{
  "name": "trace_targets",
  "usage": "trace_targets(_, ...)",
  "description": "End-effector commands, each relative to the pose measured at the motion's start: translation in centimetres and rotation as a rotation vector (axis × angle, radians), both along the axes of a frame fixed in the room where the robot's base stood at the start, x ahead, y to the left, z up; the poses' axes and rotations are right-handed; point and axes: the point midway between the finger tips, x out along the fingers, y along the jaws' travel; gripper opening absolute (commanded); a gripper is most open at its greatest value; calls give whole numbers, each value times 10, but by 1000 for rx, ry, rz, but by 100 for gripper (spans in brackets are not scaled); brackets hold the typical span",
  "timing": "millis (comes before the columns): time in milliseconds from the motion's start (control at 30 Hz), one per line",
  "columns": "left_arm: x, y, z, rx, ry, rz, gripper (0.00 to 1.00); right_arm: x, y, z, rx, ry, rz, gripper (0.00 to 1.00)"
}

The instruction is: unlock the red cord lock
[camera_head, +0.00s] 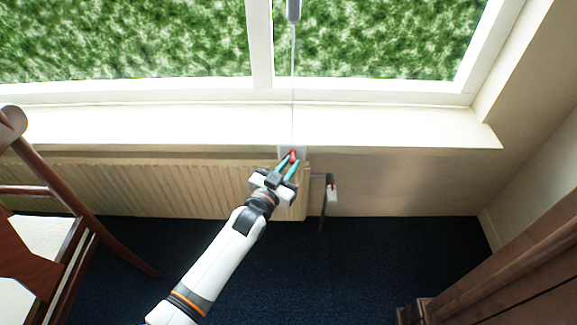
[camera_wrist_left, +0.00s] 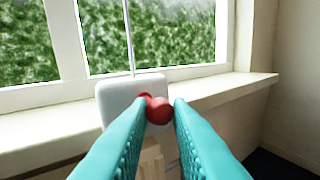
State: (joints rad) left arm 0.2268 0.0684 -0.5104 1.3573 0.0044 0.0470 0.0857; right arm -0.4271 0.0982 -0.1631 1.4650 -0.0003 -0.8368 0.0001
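The red cord lock (camera_head: 293,156) sits on a white housing at the window sill's front edge. In the left wrist view the red lock (camera_wrist_left: 158,110) shows as a round knob on the white housing (camera_wrist_left: 118,92). A thin cord (camera_wrist_left: 129,40) runs up from the housing. My left gripper (camera_head: 291,164) has its teal fingers apart, one on each side of the red knob. In the left wrist view the fingertips (camera_wrist_left: 159,103) are close to the knob; I cannot tell whether they touch it. My right gripper is not in view.
A radiator (camera_head: 170,185) stands under the sill (camera_head: 200,125). A wooden chair (camera_head: 60,260) is at the left, and brown wooden furniture (camera_head: 510,270) is at the lower right. A pipe with a valve (camera_head: 332,193) is right of the radiator. Dark carpet (camera_head: 370,260) lies clear between.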

Motion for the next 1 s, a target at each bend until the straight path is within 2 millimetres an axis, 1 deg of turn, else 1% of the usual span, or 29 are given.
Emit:
trace_targets(33,0,0,0,0,0,0,3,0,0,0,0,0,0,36)
trace_targets(67,0,0,0,0,0,0,0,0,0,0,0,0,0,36)
trace_targets(233,0,2,-2,-29,1,1,0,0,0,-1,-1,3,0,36)
trace_targets(367,0,5,-2,-123,1,2,0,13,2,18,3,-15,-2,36)
trace_targets(533,0,7,-1,-209,1,1,0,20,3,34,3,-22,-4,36)
trace_targets(667,0,8,1,-230,0,0,0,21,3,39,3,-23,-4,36)
trace_targets(867,0,9,1,-230,0,2,0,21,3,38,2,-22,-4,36)
trace_targets(900,0,9,1,-230,0,2,20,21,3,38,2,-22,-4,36)
trace_targets(967,0,9,1,-228,1,2,30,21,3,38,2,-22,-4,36)
trace_targets(1000,0,8,1,-228,1,2,36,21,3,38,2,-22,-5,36)
